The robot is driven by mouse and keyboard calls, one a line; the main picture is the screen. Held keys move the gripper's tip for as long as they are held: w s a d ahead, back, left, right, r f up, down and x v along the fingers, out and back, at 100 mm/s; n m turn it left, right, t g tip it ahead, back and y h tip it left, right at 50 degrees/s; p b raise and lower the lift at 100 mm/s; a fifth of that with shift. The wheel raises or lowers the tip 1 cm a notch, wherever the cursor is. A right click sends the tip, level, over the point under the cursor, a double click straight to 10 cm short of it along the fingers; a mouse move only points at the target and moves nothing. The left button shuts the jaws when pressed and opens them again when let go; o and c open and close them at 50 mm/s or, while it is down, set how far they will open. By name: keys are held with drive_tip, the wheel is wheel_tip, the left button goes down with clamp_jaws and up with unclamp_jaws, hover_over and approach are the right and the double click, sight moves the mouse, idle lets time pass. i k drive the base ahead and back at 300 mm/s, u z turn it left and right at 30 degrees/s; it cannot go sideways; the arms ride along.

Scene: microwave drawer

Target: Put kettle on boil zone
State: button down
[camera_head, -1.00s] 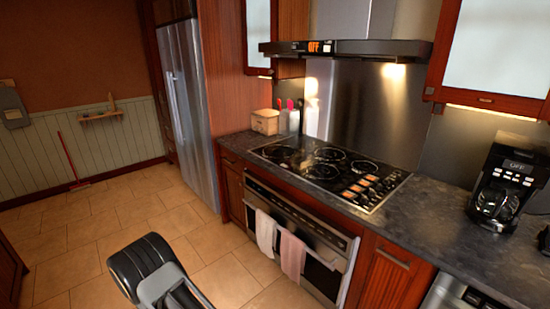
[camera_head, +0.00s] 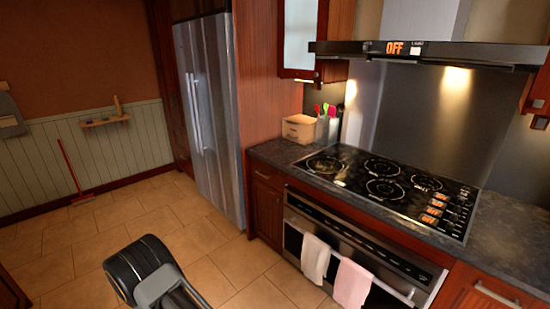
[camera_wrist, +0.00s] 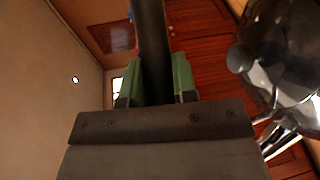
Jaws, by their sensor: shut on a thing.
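In the wrist view my gripper (camera_wrist: 158,80) has its green fingers shut on a dark bar, which looks like the handle of the kettle. The kettle's dark glossy body (camera_wrist: 285,55) fills the upper right of that view; where the handle joins it is out of frame. The kettle and fingers do not show in the head view. The black stove top (camera_head: 385,185) with several ring-shaped burners is at the right of the head view. No burner visibly bears a boil zone label. Nothing stands on the burners.
The range hood (camera_head: 430,52) hangs above the stove and reads OFF. A wooden box (camera_head: 299,128) and utensils stand on the counter left of the stove. Two towels (camera_head: 352,284) hang on the oven front. The fridge (camera_head: 210,120) is further left. The tiled floor before the oven is clear.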

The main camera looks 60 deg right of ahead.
sight(379, 167)
drive_tip(key=i, duration=1.4)
drive_tip(key=z, duration=3.2)
